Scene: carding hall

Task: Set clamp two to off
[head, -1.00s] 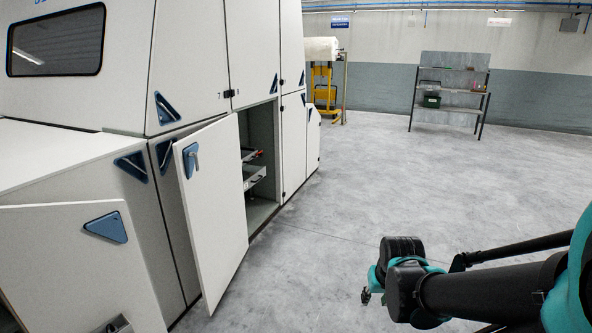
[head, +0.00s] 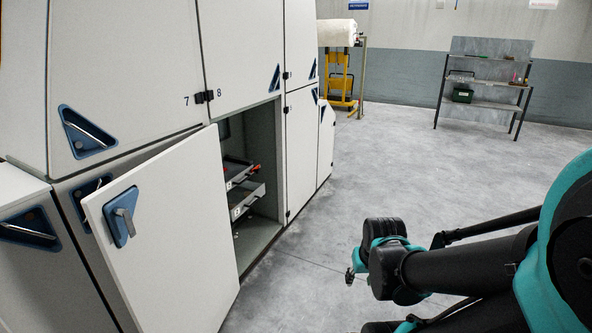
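A large white machine (head: 125,45) fills the left side of the head view. One of its lower doors (head: 170,235) stands swung open, with a blue handle plate (head: 121,217) on it. Behind the door is an open compartment (head: 262,150) with grey drawers or trays (head: 246,197) bearing small labels and some red parts. Clamp two cannot be made out. My gripper (head: 352,275) is at the end of my black and teal arm over the floor, right of the compartment and apart from it. Its fingers are too small and turned away to tell their state.
The open door juts into the aisle at the left. The grey floor (head: 340,200) between machine and arm is clear. A yellow trolley with a white roll (head: 338,33) and a metal shelf rack (head: 490,70) stand at the back.

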